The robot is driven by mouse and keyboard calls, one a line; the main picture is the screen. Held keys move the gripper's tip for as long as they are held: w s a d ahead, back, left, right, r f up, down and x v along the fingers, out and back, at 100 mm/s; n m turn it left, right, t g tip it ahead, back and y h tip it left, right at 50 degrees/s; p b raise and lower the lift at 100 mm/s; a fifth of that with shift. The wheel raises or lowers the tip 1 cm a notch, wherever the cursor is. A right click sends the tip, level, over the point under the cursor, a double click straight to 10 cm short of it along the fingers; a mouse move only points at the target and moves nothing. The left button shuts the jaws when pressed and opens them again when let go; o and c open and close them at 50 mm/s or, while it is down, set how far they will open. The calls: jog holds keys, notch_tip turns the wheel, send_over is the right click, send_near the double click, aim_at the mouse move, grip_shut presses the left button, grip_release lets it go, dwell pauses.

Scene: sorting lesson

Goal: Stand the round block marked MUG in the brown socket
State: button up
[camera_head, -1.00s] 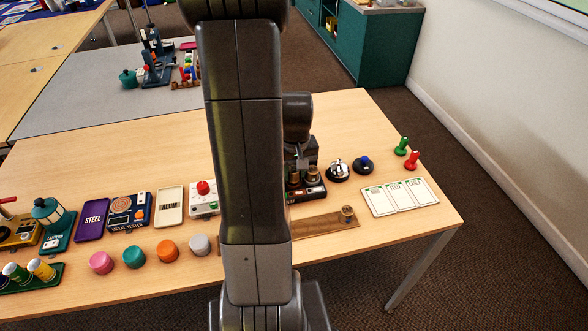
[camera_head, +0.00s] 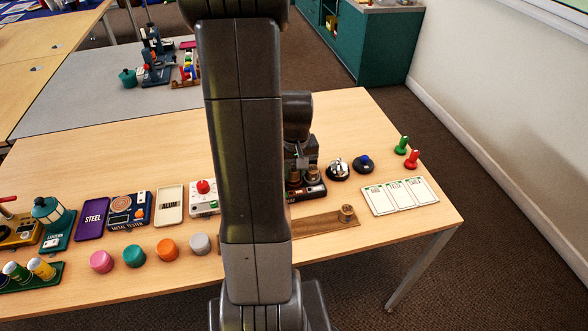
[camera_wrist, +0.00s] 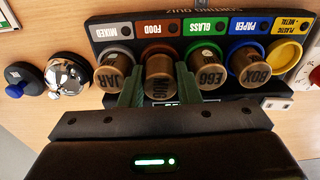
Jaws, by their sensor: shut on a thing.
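The round block marked MUG (camera_wrist: 159,72) is between the two green fingers of my gripper (camera_wrist: 159,88) in the wrist view. My gripper is shut on it. The brown socket (camera_wrist: 155,51), under the FOOD label, shows directly behind the block. The block is in line with this socket and reaches closer to the camera than its neighbours. Its base is hidden, so I cannot tell whether it is seated. In the head view my arm hides most of the sorting rack.
Blocks marked JAR (camera_wrist: 113,72), EGG (camera_wrist: 208,68) and BOX (camera_wrist: 252,66) stand in the neighbouring sockets. The yellow socket (camera_wrist: 286,52) looks empty. A bell (camera_wrist: 68,75) and a blue-knobbed button (camera_wrist: 24,80) are beside the rack. A wooden strip (camera_head: 318,224) lies in front.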

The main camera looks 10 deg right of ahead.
jog(key=shift+f+b, duration=0.5)
jog(key=shift+f, duration=0.05)
jog(key=o, duration=0.7)
jog(key=shift+s+r+p, duration=0.15)
jog(key=shift+r+p, duration=1.3)
jog(key=shift+r, duration=0.4)
jog(key=shift+s+r+p, duration=0.2)
jog(key=shift+r+p, duration=1.2)
jog(key=shift+r, duration=0.4)
jog(key=shift+s+r+p, duration=0.15)
jog(key=shift+r+p, duration=1.3)
jog(key=shift+r, duration=0.4)
jog(key=shift+r, duration=0.1)
notch_tip(320, 180, up, 6)
jog(key=p, duration=0.5)
send_over(295, 171)
jog(key=shift+f+b, duration=0.2)
jog(key=shift+b, duration=0.1)
